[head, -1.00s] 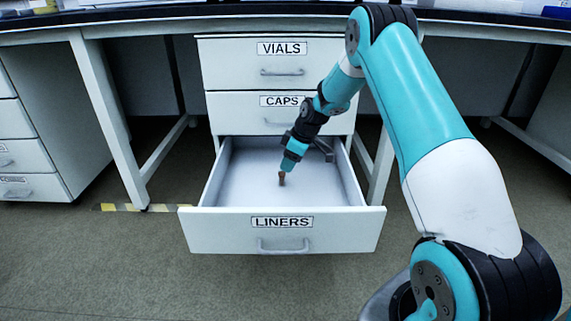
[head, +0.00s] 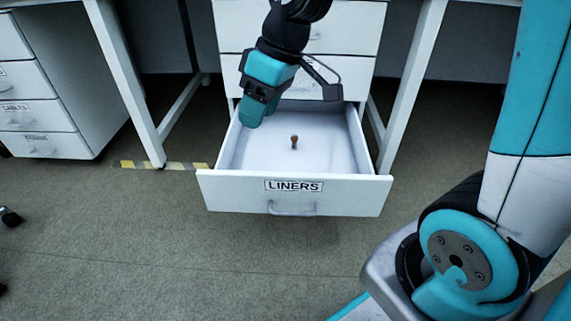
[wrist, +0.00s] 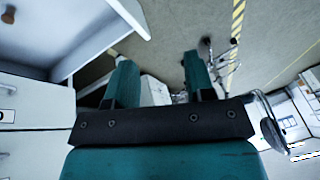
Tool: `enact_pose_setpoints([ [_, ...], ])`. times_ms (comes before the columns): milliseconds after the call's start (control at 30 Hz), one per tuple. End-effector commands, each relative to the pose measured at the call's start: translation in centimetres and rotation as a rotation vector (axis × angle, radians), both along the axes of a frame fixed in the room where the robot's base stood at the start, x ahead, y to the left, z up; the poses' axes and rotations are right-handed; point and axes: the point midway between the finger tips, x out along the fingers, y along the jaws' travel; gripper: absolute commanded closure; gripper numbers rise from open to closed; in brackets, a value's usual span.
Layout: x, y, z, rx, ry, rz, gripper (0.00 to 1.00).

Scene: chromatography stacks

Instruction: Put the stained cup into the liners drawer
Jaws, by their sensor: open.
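The liners drawer (head: 230,188) is pulled open, its front labelled LINERS. The cup also shows at the top left corner of the wrist view (wrist: 9,14). My gripper (head: 250,117) is above the left side of the drawer, apart from the cup. In the wrist view its two teal fingers (wrist: 157,75) are spread with nothing between them. Any stain on the cup is too small to make out.
Closed drawers (head: 300,75) stand above the open one. A second drawer cabinet (head: 45,95) stands at the left under the bench. A bench leg (head: 128,90) is left of the open drawer.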

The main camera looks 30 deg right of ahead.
Motion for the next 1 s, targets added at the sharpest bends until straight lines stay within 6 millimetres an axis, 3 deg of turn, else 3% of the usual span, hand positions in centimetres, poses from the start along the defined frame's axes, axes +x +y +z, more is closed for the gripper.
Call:
enact_pose_setpoints([
  [33, -3.6, 1.9, 0.9, 0.003, 0.017, 0.01, 0.51],
  [100, -7.8, 3.5, 1.5, 0.007, 0.05, 0.006, 0.51],
  [200, -12.5, 4.6, 1.6, 0.007, 0.086, -0.002, 0.51],
  [300, -15.3, 5.0, 1.5, 0.006, 0.11, -0.008, 0.51],
  [433, -16.4, 5.1, 1.4, 0.005, 0.122, -0.015, 0.51],
  [1000, -16.3, 5.1, 1.4, 0.005, 0.121, -0.016, 0.51],
])
